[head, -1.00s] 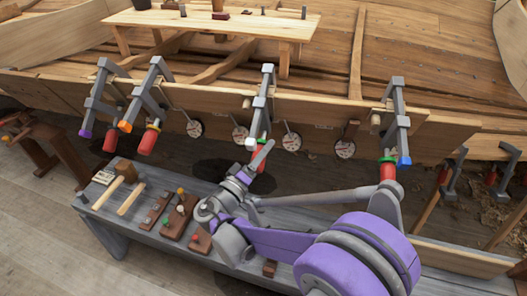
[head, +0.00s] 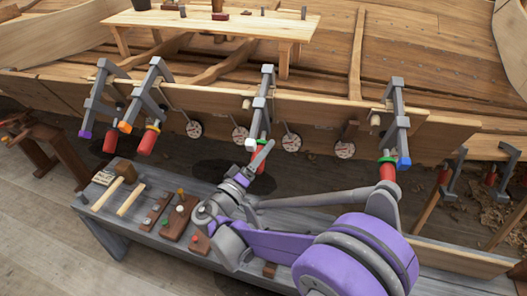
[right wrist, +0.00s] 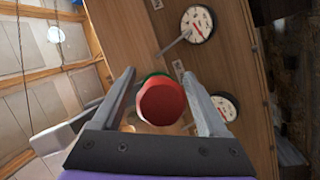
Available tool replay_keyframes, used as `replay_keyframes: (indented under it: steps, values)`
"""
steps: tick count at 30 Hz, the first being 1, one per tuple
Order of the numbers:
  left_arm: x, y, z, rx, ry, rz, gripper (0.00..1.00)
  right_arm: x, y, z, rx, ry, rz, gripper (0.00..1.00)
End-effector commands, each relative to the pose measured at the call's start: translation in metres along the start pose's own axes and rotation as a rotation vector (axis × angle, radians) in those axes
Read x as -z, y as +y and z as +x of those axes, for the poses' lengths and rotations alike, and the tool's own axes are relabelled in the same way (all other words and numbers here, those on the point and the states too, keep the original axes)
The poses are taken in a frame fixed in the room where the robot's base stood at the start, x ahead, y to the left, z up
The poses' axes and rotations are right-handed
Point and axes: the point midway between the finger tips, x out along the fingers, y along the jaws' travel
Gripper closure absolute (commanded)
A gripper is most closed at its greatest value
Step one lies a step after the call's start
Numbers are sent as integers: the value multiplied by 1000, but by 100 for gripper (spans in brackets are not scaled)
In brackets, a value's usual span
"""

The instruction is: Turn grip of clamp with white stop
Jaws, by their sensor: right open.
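The clamp with the white stop (head: 250,142) is the third from the left on the hull plank in the head view. Its red grip (head: 259,161) hangs below, partly hidden by my right gripper (head: 254,165). In the right wrist view the red grip (right wrist: 161,102) shows end-on, with a green collar (right wrist: 154,76) behind it. It lies between the two spread fingers of my right gripper (right wrist: 162,105), with visible gaps at the sides. My left gripper is not in view.
Other clamps carry a purple stop (head: 84,134), an orange stop (head: 124,126) and a blue stop (head: 404,162). Round dial gauges (head: 291,142) hang along the plank. A grey bench (head: 104,217) with mallets (head: 131,199) and small blocks stands below my right arm.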

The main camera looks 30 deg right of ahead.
Motion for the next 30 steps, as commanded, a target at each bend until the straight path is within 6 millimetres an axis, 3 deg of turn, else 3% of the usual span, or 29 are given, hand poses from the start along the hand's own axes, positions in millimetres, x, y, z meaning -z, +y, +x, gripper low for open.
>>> replay_keyframes:
  steps: [15,21,30]
  values:
    - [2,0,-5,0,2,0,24,1,0,-92,2,2,0,24]
    - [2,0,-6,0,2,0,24,0,0,-103,0,0,0,24]
    - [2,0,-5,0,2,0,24,0,0,-102,0,0,0,24]
